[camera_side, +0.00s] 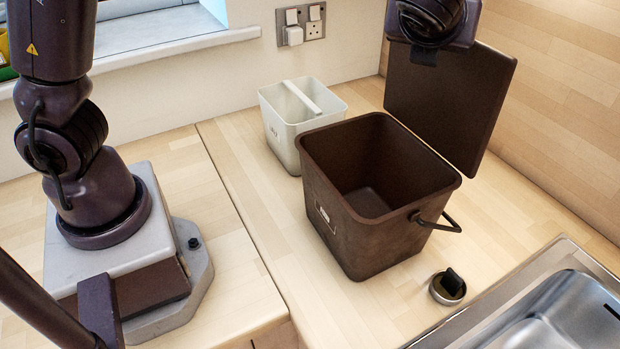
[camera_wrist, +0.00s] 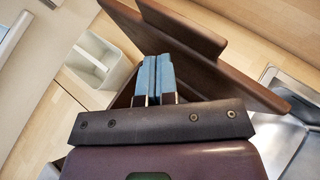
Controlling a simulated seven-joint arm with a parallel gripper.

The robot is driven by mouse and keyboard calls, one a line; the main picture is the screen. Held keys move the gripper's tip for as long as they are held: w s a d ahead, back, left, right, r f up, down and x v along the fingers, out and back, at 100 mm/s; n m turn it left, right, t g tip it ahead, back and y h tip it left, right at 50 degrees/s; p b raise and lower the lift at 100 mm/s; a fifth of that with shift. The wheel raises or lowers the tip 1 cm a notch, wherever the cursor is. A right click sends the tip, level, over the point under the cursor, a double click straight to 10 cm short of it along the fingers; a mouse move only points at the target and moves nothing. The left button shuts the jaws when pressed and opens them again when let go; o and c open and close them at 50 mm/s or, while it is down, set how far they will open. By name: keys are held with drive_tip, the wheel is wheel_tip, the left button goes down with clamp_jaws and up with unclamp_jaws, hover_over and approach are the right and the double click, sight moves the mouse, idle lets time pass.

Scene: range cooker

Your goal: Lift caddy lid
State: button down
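The brown caddy (camera_side: 345,225) stands on the wooden worktop with its mouth open and its inside looking empty. Its brown lid (camera_side: 450,100) stands steeply raised at the caddy's back right side. In the wrist view the lid (camera_wrist: 215,72) lies just beyond my fingertips, with a raised strip across it. My gripper (camera_wrist: 158,68) has its two blue fingers together, close to the lid; I cannot tell whether they touch it.
A cream container (camera_side: 285,135) with a bar across its top stands behind the caddy; it also shows in the wrist view (camera_wrist: 98,80). A round metal piece (camera_side: 447,288) lies in front of the caddy. A steel sink (camera_side: 565,315) is at the lower right. A wooden wall rises behind.

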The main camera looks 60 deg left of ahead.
drive_tip(key=s, duration=0.7)
drive_tip(key=shift+s, duration=0.15)
drive_tip(key=s+a+n+g+h, duration=0.2)
drive_tip(key=s+a+n+h, duration=0.2)
drive_tip(key=s+n, duration=0.5)
drive_tip(key=s+a+n+g+h, duration=0.1)
drive_tip(key=s+a+n+h, duration=0.2)
drive_tip(key=s+n, duration=0.6)
drive_tip(key=shift+s+a+f+n+g+h, duration=0.35)
drive_tip(key=shift+a+n, duration=1.05)
drive_tip(key=shift+n, duration=3.6)
